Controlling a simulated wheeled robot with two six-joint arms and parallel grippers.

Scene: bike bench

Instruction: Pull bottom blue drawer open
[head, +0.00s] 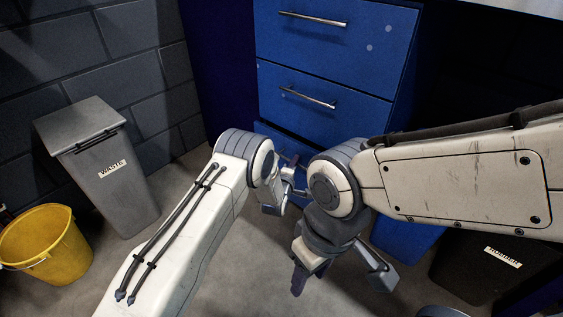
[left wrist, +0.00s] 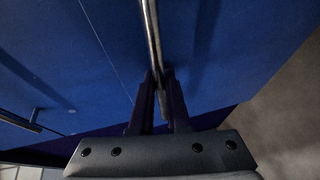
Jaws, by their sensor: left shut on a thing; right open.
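The blue drawer cabinet (head: 330,60) stands ahead, with two upper drawers showing bar handles. The bottom blue drawer (head: 275,131) is mostly hidden behind my arms in the head view. My left gripper (head: 288,187) is low at the cabinet front. In the left wrist view, its fingers (left wrist: 160,105) are shut on a metal bar handle (left wrist: 152,35) against a blue drawer front (left wrist: 215,50). How far this drawer stands out cannot be told. My right gripper (head: 338,274) is open and empty, lower and nearer, with fingers spread above the floor.
A grey waste bin (head: 104,180) and a yellow bucket (head: 48,245) stand at the left by the block wall. A dark labelled bin (head: 480,265) stands at the lower right. Floor (head: 190,205) is clear between the waste bin and my left arm.

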